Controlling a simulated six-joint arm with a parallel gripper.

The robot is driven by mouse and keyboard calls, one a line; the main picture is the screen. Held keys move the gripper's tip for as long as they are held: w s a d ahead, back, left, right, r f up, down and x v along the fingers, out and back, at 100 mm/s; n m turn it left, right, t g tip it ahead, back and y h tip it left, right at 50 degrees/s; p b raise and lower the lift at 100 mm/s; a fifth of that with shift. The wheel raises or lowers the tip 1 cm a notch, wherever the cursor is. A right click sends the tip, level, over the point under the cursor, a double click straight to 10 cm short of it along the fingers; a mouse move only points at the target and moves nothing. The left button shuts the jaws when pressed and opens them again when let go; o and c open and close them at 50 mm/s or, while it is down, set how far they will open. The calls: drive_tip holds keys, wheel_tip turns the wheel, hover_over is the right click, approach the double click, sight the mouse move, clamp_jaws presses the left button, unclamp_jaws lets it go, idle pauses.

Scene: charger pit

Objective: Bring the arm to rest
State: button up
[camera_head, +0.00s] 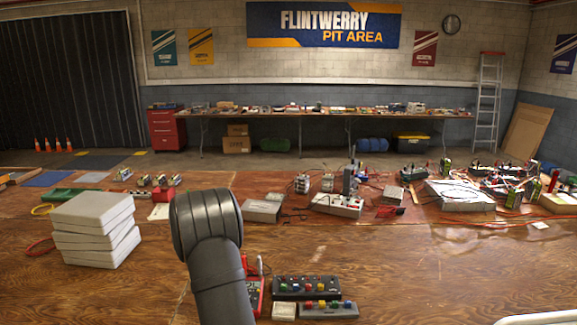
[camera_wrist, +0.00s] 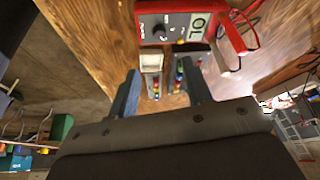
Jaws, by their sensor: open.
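My gripper (camera_wrist: 160,68) is open in the wrist view, its two dark fingers apart with nothing held between them. Past the fingertips lies a red device (camera_wrist: 178,27) with a dial and a display. A small pale block (camera_wrist: 151,63) and strips with coloured buttons also show between and beyond the fingers. In the head view my dark arm rises from the bottom middle, and the gripper itself is not visible there. The arm partly hides the red device (camera_head: 254,290).
Black button strips (camera_head: 307,287) and a pale block (camera_head: 284,310) lie right of my arm. A stack of whitish pads (camera_head: 97,228) stands at the left. Chargers, boxes and cables (camera_head: 460,195) crowd the table's far right. The wooden table front (camera_head: 450,270) is mostly clear at right.

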drive_tip(key=x, duration=1.3)
drive_tip(key=shift+d, duration=0.1)
drive_tip(key=shift+s+r+n+t, duration=0.15)
drive_tip(key=shift+n+t, duration=0.25)
drive_tip(key=shift+n, duration=0.6)
drive_tip(key=n+t, duration=0.1)
drive_tip(key=n, duration=0.2)
drive_tip(key=n+t+y, duration=0.1)
drive_tip(key=n, duration=0.2)
drive_tip(key=shift+s+d+y, duration=0.15)
drive_tip(key=shift+d+y, duration=0.05)
drive_tip(key=shift+y, duration=0.1)
drive_tip(key=n, duration=0.2)
drive_tip(key=n+y, duration=0.1)
drive_tip(key=n, duration=0.1)
drive_tip(key=shift+d+y, duration=0.15)
drive_tip(key=shift+y, duration=0.15)
drive_tip(key=shift+d+n+t+y, duration=0.1)
drive_tip(key=shift+n+t+y, duration=0.35)
drive_tip(key=shift+n, duration=1.15)
drive_tip(key=shift+n+y, duration=0.25)
drive_tip(key=shift+n, duration=0.25)
